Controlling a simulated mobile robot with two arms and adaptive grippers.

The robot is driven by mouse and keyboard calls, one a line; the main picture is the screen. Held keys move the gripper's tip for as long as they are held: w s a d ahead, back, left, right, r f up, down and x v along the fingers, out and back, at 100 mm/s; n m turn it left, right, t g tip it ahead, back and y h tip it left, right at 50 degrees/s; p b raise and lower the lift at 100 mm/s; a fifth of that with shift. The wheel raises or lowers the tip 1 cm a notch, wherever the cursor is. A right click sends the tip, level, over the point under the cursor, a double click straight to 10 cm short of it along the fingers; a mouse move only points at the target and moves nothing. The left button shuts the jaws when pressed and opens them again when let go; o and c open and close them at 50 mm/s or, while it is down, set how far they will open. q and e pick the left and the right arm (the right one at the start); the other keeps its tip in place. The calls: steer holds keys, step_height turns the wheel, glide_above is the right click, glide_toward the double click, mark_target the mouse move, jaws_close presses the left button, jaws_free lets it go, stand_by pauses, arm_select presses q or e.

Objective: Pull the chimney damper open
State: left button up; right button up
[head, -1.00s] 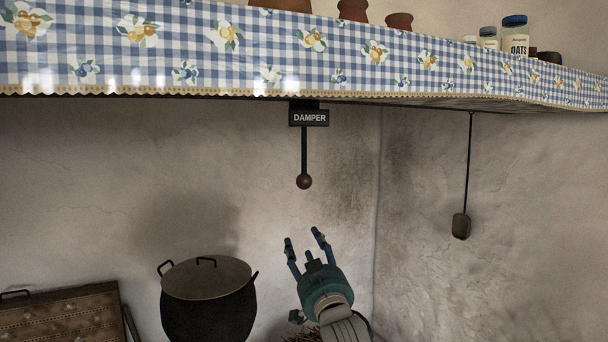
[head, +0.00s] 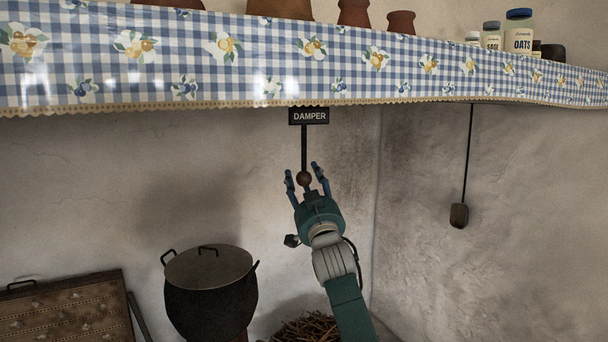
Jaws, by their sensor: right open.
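The damper handle is a dark rod (head: 304,148) with a brown ball knob (head: 304,179) at its lower end. It hangs straight down below a black plate (head: 309,116) lettered DAMPER, under the shelf's cloth edge. My right gripper (head: 305,175) points up at the knob with its fingers open, one on each side of it in this view. I cannot tell whether a finger touches the knob. My left gripper is not in view.
A checked cloth valance (head: 255,60) crosses above, with pots and jars (head: 519,31) on the shelf. A lidded black pot (head: 210,295) stands lower left. A dark weight (head: 459,215) hangs on a cord at right. Twigs (head: 305,328) lie below my arm.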

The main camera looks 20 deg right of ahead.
steer(key=shift+w+r, duration=0.15)
steer(key=shift+w, duration=0.1)
